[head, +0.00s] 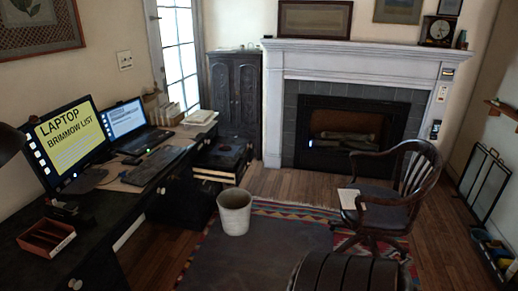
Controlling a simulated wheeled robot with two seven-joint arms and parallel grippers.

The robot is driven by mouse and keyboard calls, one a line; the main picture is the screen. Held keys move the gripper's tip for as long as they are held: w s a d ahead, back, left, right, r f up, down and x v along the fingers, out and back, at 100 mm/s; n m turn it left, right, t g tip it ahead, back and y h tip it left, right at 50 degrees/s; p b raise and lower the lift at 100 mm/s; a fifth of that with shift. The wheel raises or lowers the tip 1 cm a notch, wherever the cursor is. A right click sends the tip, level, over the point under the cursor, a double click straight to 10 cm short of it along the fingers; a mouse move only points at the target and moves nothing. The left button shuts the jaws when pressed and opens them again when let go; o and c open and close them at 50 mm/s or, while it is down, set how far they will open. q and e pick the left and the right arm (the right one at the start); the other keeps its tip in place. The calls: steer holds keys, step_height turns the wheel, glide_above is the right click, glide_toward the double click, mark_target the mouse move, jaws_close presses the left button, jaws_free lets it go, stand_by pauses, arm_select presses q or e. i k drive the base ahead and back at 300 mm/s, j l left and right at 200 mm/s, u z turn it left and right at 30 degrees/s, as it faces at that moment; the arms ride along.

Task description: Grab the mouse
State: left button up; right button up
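The black desk (95,222) runs along the left wall. A small dark object (132,161) lies on it between the large monitor and the laptop, beside the keyboard. It may be the mouse, but it is too small and dark to be sure. The dark keyboard (154,166) lies to its right, near the desk's front edge. Neither my left nor my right gripper shows in the head view.
A monitor (70,145) and an open laptop (128,120) stand on the desk, with a brown tray (46,238) at the near end. A white bin (234,212) and a wooden chair (385,195) stand on the floor. The rug (262,250) between them is partly clear.

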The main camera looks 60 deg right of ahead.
mark_target(226, 148)
steer(key=z, duration=1.8)
steer(key=i+l, duration=0.15)
steer(key=i, duration=0.5)
steer(key=i+l, duration=0.2)
steer(key=i, duration=0.4)
